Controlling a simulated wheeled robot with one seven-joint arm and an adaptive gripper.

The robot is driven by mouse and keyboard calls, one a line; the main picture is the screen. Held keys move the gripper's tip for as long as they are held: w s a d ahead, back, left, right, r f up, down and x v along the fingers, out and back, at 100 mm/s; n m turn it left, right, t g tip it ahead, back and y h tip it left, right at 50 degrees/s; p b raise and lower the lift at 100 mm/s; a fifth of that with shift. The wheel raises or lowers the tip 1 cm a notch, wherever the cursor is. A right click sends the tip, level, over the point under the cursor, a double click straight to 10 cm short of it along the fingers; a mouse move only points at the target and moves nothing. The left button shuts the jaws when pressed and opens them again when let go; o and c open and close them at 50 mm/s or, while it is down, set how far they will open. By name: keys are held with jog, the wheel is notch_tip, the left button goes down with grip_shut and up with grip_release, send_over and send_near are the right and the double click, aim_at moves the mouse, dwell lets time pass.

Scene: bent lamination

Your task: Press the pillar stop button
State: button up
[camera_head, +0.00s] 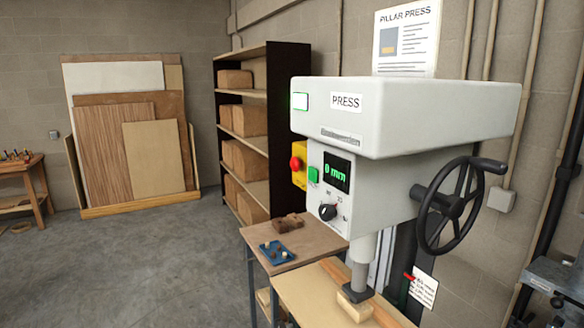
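The pillar press (400,120) stands right of centre in the head view, a large pale grey machine labelled PRESS. Its stop button (296,163) is a red mushroom cap on a yellow housing (300,178), on the left side of the control head. A green button (314,174) sits just right of it. A display (337,172) reads "0 mm" in green. A black knob (327,212) is below. The press ram (359,275) is down, with its foot at a wooden piece (355,308). My gripper is not in view.
A side table (290,240) with a blue tray (276,252) stands left of the ram. A black handwheel (450,205) juts out at the right. A shelf (262,52) with brown boxes stands behind. The grey floor (130,270) at the left is clear.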

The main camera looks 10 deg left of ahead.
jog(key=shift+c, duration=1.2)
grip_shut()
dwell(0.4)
